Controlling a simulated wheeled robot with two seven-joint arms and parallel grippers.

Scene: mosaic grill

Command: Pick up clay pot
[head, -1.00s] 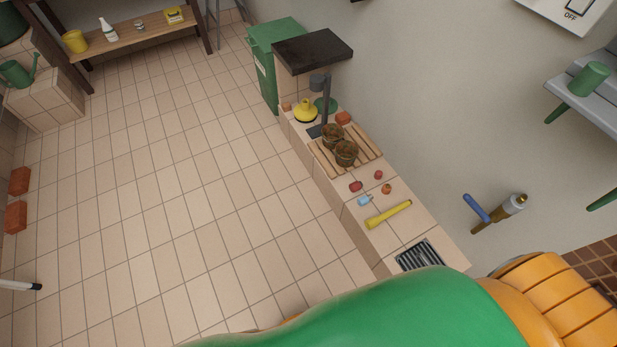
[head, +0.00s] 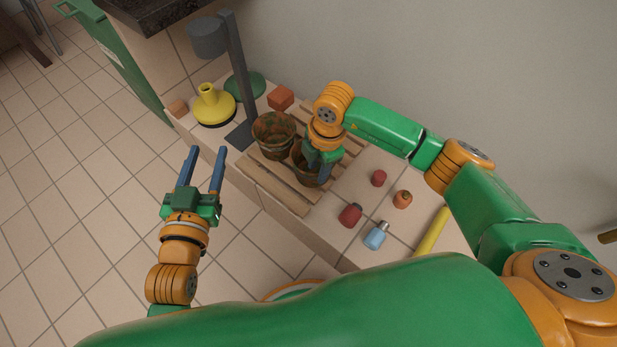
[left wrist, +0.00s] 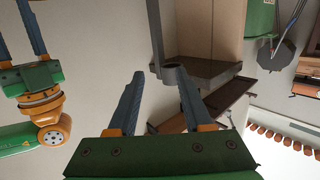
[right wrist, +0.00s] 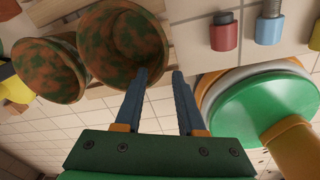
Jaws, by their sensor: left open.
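Two brown clay pots with green mottling stand side by side on a wooden slatted rack (head: 267,189). The left pot (head: 272,136) is clear of both grippers; it also shows in the right wrist view (right wrist: 45,70). My right gripper (head: 322,168) reaches down at the right pot (head: 302,167) and partly hides it. In the right wrist view, my fingers (right wrist: 160,72) are apart at the rim of that pot (right wrist: 122,45), one finger overlapping its mouth. I cannot tell if they touch it. My left gripper (head: 205,152) is open and empty, left of the counter.
A lamp-like grey post (head: 238,80), a yellow flask (head: 213,104) and an orange block (head: 281,98) stand behind the pots. A wall runs behind.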

